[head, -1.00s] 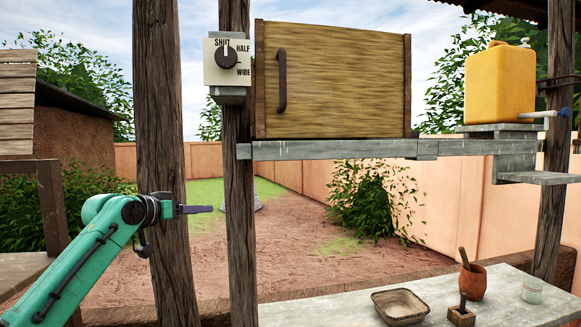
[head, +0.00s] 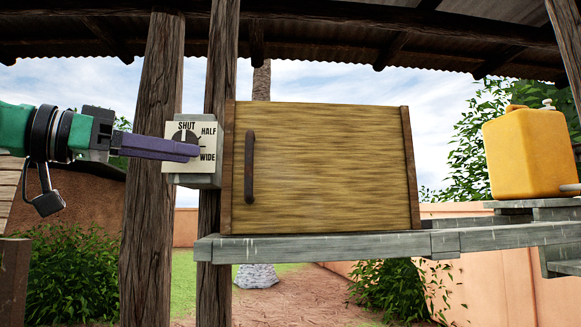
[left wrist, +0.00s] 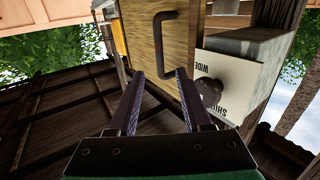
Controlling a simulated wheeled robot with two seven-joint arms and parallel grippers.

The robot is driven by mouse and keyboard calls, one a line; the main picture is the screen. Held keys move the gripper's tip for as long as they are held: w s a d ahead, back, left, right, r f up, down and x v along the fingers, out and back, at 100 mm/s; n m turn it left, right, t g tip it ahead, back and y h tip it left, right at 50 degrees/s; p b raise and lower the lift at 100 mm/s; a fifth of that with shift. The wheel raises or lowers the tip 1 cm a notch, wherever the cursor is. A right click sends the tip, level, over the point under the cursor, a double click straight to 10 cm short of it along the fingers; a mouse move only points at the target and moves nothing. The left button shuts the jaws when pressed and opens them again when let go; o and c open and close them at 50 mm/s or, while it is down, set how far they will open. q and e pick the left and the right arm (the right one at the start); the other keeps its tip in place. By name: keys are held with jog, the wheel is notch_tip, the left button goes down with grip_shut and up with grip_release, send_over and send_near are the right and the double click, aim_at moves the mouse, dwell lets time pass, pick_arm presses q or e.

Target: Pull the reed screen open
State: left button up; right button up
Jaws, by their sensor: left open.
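The reed screen (head: 330,165) is a tan, woven-looking panel on the front of a wooden box on a raised shelf. It looks closed. A dark upright bar handle (head: 249,168) is on its left side. My left gripper (head: 195,150) comes in from the left, its fingers overlapping the dial box in the head view. In the left wrist view the fingers (left wrist: 160,74) are open and empty, pointing toward the screen (left wrist: 180,40). The handle (left wrist: 158,40) shows ahead, between the fingertips in the picture. I cannot tell the remaining distance. My right gripper is not in view.
A dial box (head: 206,172) marked SHUT, HALF and WIDE is on the post left of the screen; a finger covers part of its knob. The grey shelf (head: 330,246) runs below. A yellow jerrycan (head: 530,152) stands at right. Wooden posts (head: 150,230) stand at left.

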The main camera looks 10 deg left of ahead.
aim_at(246, 158)
pick_arm(q)
jog(key=p+x, duration=0.1)
jog(key=x, duration=0.3)
jog(key=p+x, duration=0.2)
jog(key=x, duration=0.3)
jog(key=p+x, duration=0.2)
jog(key=x, duration=0.2)
jog(key=shift+w+d+r, duration=0.2)
jog(key=shift+r, duration=0.1)
jog(key=shift+s+a, duration=0.5)
jog(key=c, duration=0.4)
grip_shut()
jog(key=shift+w+d, duration=0.1)
jog(key=shift+d, duration=0.15)
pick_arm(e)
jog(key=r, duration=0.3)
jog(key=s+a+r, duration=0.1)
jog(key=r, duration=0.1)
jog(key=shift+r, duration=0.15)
